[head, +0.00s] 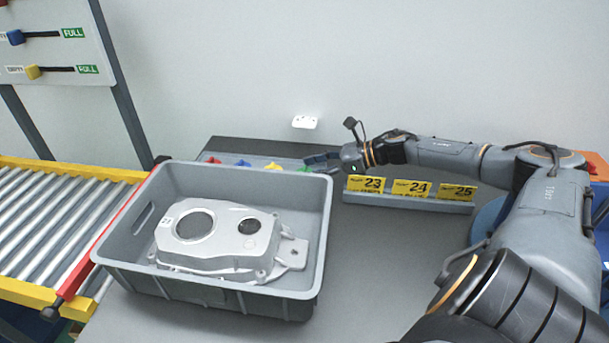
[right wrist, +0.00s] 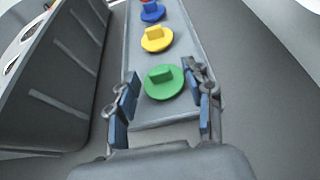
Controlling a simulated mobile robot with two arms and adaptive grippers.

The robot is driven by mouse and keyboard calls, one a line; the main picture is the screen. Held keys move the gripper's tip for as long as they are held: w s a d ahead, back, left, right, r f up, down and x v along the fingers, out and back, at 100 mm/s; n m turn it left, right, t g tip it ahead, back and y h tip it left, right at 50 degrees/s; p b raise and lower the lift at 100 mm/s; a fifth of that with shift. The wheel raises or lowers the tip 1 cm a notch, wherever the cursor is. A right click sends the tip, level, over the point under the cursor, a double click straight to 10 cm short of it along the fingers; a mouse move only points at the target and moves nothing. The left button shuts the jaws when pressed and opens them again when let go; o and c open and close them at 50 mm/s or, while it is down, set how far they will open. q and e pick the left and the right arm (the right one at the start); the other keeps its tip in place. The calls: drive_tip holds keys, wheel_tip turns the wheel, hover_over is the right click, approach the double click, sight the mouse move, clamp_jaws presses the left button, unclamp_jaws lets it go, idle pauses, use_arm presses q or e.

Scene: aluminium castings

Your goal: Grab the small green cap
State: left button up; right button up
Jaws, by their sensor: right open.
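The small green cap (right wrist: 164,82) is a round green disc with a raised block grip. It sits at the near end of a grey strip tray (right wrist: 137,106). In the right wrist view my right gripper (right wrist: 165,107) is open, with one blue-padded finger on each side of the cap's near part. I see no contact with the cap. In the head view the green cap (head: 305,168) shows only in part behind the crate, just left of my right gripper (head: 322,161). My left gripper is not in view.
A blue cap (right wrist: 152,12) and a yellow cap (right wrist: 157,39) lie farther along the strip. A grey crate (head: 215,293) holding an aluminium casting (head: 205,240) stands close beside it. Yellow number cards (head: 411,188) stand right of the gripper. A roller conveyor (head: 50,225) is at left.

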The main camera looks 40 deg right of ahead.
drive_tip(key=shift+a, duration=0.1)
drive_tip(key=c, duration=0.8)
